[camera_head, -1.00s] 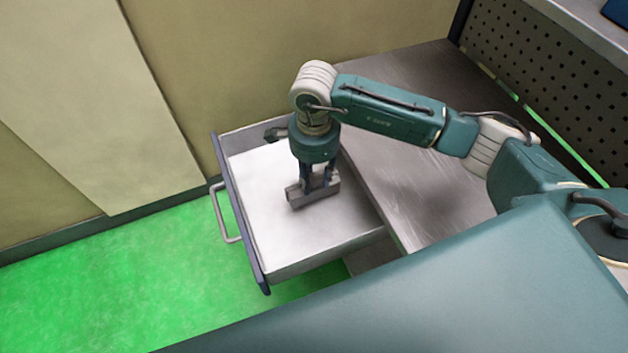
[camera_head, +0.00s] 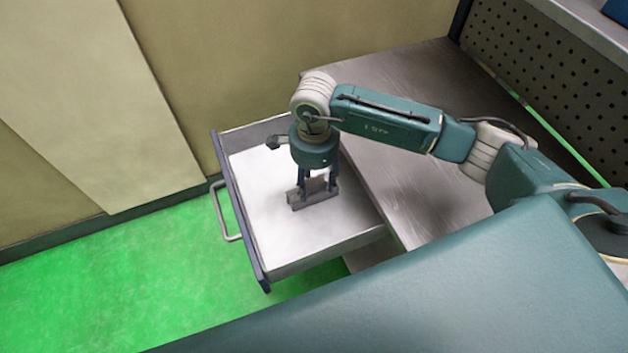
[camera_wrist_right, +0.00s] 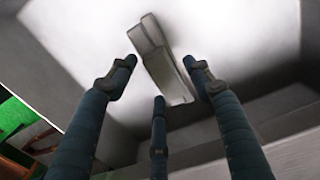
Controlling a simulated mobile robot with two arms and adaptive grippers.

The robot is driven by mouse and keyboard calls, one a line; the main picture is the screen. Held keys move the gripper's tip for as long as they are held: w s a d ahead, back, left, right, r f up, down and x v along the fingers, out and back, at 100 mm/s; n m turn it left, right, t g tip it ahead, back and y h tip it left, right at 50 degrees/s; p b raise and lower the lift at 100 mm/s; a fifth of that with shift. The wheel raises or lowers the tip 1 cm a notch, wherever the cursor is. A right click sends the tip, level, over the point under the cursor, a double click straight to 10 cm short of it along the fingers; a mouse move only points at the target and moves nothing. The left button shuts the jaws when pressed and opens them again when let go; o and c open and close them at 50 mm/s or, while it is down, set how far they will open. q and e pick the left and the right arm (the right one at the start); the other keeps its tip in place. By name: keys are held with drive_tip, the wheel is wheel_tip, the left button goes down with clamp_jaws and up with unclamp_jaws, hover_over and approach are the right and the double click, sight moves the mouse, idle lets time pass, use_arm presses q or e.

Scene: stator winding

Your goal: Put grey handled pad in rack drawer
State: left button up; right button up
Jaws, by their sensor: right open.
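The grey handled pad (camera_head: 297,199) lies on the white floor of the open rack drawer (camera_head: 263,228). It also shows in the right wrist view (camera_wrist_right: 158,62), resting on the drawer floor beyond my fingertips. My right gripper (camera_head: 318,184) points down just above the pad. In the right wrist view its fingers (camera_wrist_right: 165,88) are spread apart around the pad's near end, and it is open with nothing held. Whether any finger still touches the pad cannot be told. My left gripper is not in view.
The drawer has a dark blue front with a metal handle (camera_head: 224,212) and low grey side walls. A metal worktop (camera_head: 420,190) adjoins the drawer on the right. A perforated panel (camera_head: 560,85) stands at the back right, and a beige wall (camera_head: 230,60) stands behind.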

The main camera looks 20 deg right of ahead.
wheel_tip(320, 180, up, 12)
drive_tip(key=b, duration=0.2)
drive_tip(key=shift+b, duration=0.3)
drive_tip(key=shift+r, duration=0.15)
